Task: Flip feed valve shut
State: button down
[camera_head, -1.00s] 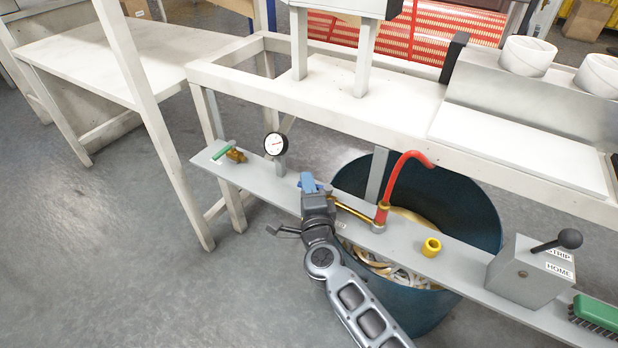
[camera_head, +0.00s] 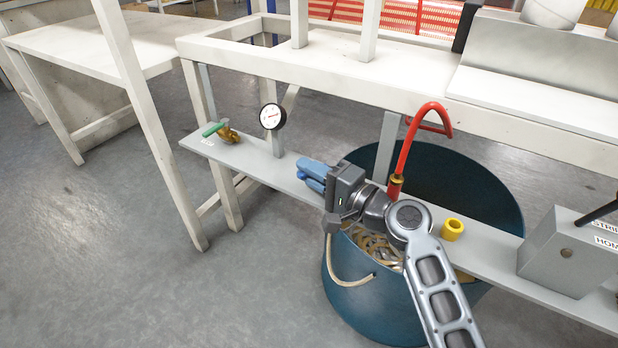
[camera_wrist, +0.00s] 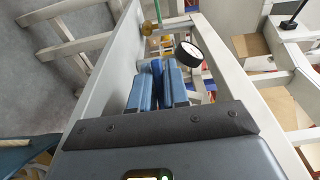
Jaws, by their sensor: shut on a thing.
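A brass valve (camera_head: 228,134) with a green handle (camera_head: 213,129) sits near the left end of the narrow grey shelf (camera_head: 255,158). Its small label is unreadable. The valve also shows at the top of the wrist view (camera_wrist: 147,28). My gripper (camera_head: 308,174), with blue fingers, is over the shelf to the right of the gauge, apart from the green-handled valve. In the wrist view my gripper (camera_wrist: 158,70) is shut on a narrow darker blue piece (camera_wrist: 156,72). Most of that piece is hidden between the fingers, so I cannot tell what it belongs to.
A round gauge (camera_head: 272,117) stands on the shelf between my gripper and the valve. A blue bin (camera_head: 480,190) stands below.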

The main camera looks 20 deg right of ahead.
jog(key=shift+y, duration=0.3)
jog(key=c, duration=1.2)
grip_release()
jog(key=shift+s, duration=0.1)
jog(key=p+v, duration=0.1)
jog(key=v, duration=0.6)
jog(key=shift+s+d+r, duration=0.1)
jog(key=shift+s+d, duration=0.15)
jog(key=shift+s, duration=0.1)
jog(key=shift+c, duration=0.5)
